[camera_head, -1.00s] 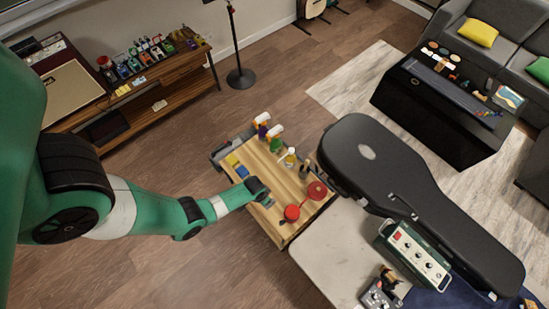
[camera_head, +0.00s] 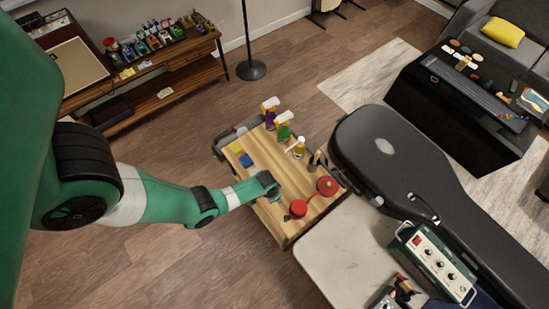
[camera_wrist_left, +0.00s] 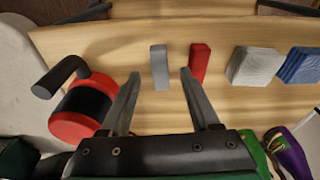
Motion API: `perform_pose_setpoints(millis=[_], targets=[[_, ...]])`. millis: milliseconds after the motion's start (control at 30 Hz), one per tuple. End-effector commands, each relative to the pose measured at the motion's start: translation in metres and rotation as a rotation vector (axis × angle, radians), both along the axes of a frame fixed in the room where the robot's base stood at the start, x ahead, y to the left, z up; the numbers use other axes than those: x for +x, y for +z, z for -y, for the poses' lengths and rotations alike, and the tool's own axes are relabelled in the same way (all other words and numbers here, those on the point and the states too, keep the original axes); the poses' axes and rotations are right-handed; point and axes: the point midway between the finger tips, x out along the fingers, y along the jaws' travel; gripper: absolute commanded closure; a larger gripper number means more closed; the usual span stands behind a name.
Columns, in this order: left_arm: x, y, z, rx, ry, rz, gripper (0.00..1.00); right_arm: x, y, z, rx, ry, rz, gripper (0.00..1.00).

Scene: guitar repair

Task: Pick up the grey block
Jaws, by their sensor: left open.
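In the left wrist view a slim grey block (camera_wrist_left: 159,67) lies on the wooden bench top, between the fingertips of my left gripper (camera_wrist_left: 160,76). The jaws are open, one finger to each side, and the block is not gripped. Its height below the fingertips is hard to judge. A red block (camera_wrist_left: 199,62) lies close beside it, just right of the right fingertip. In the head view my left gripper (camera_head: 270,186) is over the workbench (camera_head: 288,228), and the grey block is hidden or too small to make out. My right gripper is not in view.
A pale grey block (camera_wrist_left: 252,66) and a blue block (camera_wrist_left: 300,66) lie further right. A red-and-black cylinder (camera_wrist_left: 84,106) with a handle is close to the left finger. Spray bottles (camera_head: 284,132) stand at the bench's far side. A guitar case (camera_head: 380,150) lies beyond.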

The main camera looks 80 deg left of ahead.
Motion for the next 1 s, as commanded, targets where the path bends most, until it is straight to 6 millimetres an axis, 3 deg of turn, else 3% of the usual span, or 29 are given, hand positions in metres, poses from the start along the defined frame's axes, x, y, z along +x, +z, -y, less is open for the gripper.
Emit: perform_pose_setpoints(millis=[33,67,300,667,1000], targets=[[0.0006,-0.0144,-0.0005,0.000,0.000,0.000,0.38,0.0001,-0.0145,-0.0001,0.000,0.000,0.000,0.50],[0.0010,-0.0159,-0.0007,0.000,0.000,0.000,0.38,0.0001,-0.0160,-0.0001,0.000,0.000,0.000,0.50],[0.0013,-0.0130,-0.0009,0.000,0.000,0.000,0.38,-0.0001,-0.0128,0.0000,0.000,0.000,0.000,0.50],[0.0013,-0.0130,-0.0009,0.000,0.000,0.000,1.00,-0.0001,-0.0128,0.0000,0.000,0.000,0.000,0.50],[0.0013,-0.0129,-0.0009,0.000,0.000,0.000,1.00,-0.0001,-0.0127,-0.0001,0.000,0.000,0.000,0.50]])
